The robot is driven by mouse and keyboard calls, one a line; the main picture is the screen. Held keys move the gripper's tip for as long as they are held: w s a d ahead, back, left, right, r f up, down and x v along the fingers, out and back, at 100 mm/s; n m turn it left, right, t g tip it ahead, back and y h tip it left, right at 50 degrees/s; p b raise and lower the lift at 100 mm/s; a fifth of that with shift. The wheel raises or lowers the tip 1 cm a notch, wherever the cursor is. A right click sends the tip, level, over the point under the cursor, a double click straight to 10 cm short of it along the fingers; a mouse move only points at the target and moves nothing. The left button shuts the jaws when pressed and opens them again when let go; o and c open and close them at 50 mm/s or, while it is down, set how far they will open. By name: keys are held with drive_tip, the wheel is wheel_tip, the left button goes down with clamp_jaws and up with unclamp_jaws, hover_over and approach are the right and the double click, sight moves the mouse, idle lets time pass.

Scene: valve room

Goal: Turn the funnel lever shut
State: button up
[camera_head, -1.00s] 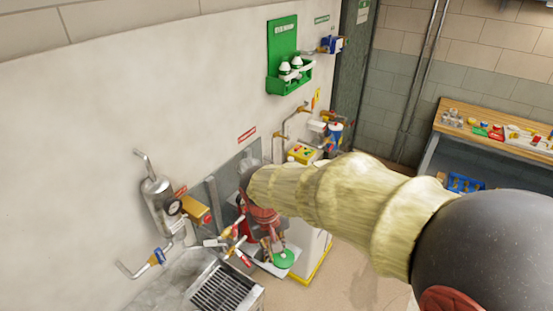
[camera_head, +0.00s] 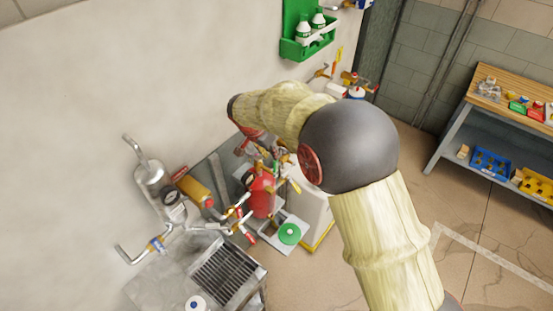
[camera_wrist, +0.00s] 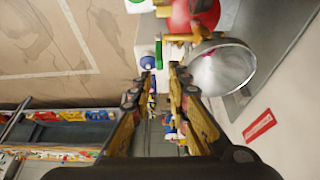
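In the wrist view a shiny metal funnel (camera_wrist: 222,68) lies to the right of my fingertips. A yellow lever handle (camera_wrist: 177,37) shows beside the funnel's narrow end, ahead of my fingertips. My gripper (camera_wrist: 161,72) is open, with a clear gap between its two fingers and nothing held. The handle appears beyond the tips and apart from them. Below the funnel stands a red vessel (camera_wrist: 195,12), also in the head view (camera_head: 262,194). In the head view my arm hides the funnel, and the gripper is small and partly hidden.
A metal sink with a grate (camera_head: 222,276) stands at lower left, with a gauge canister (camera_head: 152,178) and several pipes on the wall. A green-topped item (camera_head: 290,233) sits beside the red vessel. A workbench (camera_head: 510,105) stands at right. The floor at right is open.

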sight(276, 169)
drive_tip(key=x, duration=0.7)
drive_tip(key=shift+f+p, duration=0.1)
drive_tip(key=shift+p, duration=0.3)
drive_tip(key=shift+c, duration=0.2)
clamp_jaws()
